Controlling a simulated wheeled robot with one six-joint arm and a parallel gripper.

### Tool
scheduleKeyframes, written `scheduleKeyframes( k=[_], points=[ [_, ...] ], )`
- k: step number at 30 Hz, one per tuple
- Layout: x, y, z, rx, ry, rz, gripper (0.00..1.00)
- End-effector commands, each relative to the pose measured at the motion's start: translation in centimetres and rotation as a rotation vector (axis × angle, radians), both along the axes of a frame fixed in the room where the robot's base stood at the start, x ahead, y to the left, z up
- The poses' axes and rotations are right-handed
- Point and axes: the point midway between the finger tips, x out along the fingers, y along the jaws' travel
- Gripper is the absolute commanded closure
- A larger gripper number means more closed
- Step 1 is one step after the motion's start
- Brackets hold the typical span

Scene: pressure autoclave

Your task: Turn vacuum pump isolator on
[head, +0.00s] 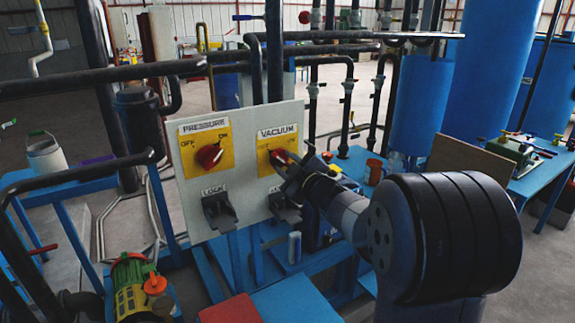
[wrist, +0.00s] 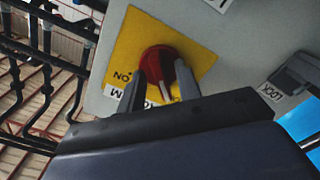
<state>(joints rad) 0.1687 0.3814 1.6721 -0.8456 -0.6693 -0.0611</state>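The vacuum isolator is a red round knob (head: 280,157) on a yellow plate (head: 265,165) under a VACUUM label, with OFF and ON marks. In the wrist view the picture is roughly upside down; the red knob (wrist: 158,62) is close, with ON to its left. Its white pointer line runs down the picture, towards the label. OFF is hidden there. My gripper (head: 286,164) reaches the knob from the right in the head view. In the wrist view my gripper's fingers (wrist: 159,78) stand on either side of the knob and appear against its sides.
A matching PRESSURE knob (head: 209,156) is to the left on the same grey panel (head: 242,190). A black LOCK bracket (head: 219,210) sticks out below it; a second one is partly behind my arm. Dark pipes (head: 100,77) run close above and left of the panel.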

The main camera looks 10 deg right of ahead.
Motion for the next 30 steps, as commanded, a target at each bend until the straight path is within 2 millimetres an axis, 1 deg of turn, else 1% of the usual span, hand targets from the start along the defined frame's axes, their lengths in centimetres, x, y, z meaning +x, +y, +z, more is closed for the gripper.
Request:
scheduleKeyframes(
  k=[5,17,30],
  points=[
    [-0.01,0.0,-0.01,0.0,0.0,0.0,0.67],
    [-0.04,-0.01,-0.01,0.0,0.0,0.0,1.0],
    [-0.05,-0.02,0.07,0.034,0.012,-0.001,1.0]
  ],
)
